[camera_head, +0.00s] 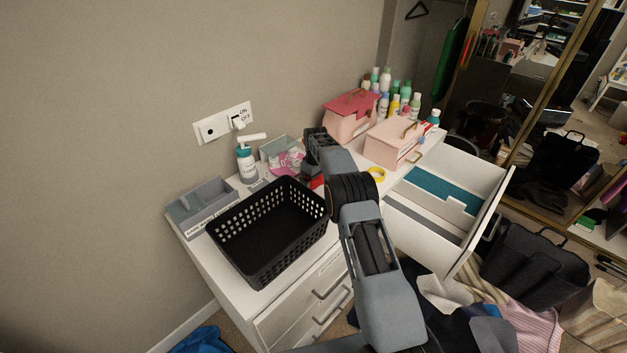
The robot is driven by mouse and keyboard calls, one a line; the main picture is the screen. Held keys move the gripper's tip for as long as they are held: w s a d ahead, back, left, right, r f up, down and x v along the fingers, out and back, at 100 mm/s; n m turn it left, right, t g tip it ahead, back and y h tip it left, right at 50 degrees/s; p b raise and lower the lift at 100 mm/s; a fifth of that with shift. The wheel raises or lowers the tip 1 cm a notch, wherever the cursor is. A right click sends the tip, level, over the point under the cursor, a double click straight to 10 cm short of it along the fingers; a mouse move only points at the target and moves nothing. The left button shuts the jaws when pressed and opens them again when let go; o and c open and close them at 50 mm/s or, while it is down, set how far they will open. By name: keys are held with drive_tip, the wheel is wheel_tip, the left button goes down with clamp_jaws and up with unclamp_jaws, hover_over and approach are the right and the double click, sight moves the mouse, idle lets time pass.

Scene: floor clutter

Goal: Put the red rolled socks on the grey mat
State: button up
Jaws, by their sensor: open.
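A small red thing (312,181) shows on the white dresser top, just right of the black basket's far corner. It may be the red rolled socks, but my arm covers part of it and I cannot be sure. My gripper (309,168) points down at the end of my arm, right above or around this red thing. It is open; its fingertips are mostly hidden, and I cannot tell if they touch anything. I cannot make out a grey mat for certain; a small grey patch (257,185) lies behind the basket.
The black basket (250,262) stands empty on the white dresser (190,250). A grey tray (212,197), a pump bottle (246,163), pink boxes (393,142), a yellow tape roll (377,174) and several bottles crowd the top. A drawer (478,235) is open at right. Clothes and bags clutter the floor.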

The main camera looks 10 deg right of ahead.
drive_tip(key=shift+f, duration=0.4)
drive_tip(key=shift+r, duration=0.1)
drive_tip(key=c, duration=0.7)
